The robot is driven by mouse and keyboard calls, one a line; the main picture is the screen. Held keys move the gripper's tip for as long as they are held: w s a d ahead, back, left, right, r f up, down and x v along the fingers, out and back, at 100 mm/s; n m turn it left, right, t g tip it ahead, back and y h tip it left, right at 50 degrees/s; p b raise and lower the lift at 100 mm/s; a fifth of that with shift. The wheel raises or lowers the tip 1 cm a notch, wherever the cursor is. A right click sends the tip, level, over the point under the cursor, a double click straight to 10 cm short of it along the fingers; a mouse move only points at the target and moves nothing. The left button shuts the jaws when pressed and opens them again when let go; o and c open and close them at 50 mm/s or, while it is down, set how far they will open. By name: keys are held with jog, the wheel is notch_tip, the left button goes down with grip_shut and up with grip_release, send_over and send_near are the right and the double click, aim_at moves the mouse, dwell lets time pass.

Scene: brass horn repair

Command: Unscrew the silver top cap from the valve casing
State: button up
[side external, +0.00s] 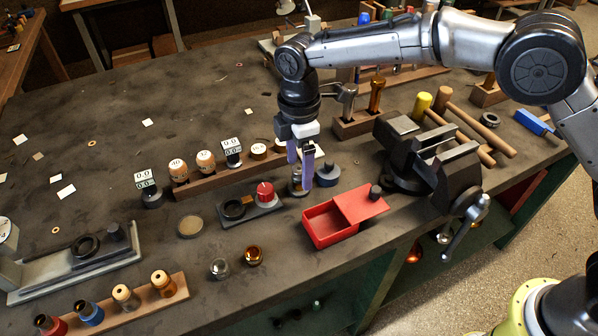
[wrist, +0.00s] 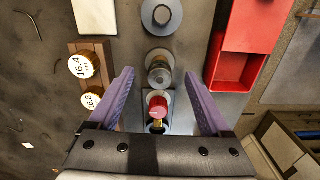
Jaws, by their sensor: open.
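The valve casing with its silver top cap (wrist: 159,72) appears as a short silver-grey cylinder, upright on a round base. In the side external view the silver part (side external: 296,184) is partly hidden behind a finger. My gripper (side external: 299,174) points down over it, with its two purple fingers apart. In the wrist view my gripper (wrist: 159,74) has a fingertip on each side of the cylinder, with visible gaps. Whether the tips are level with the cap or above it, I cannot tell.
A grey fixture with a red knob (side external: 265,191) stands left of the casing. A red box (side external: 322,226) is at its front right, and a dark round-based piece (side external: 327,172) just right. A wooden rack (side external: 212,178) lies behind left. A vise (side external: 430,160) stands right.

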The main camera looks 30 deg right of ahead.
jog(key=m, duration=1.1)
dwell(0.5)
grip_shut()
jog(key=shift+n, duration=1.8)
jog(key=n, duration=0.4)
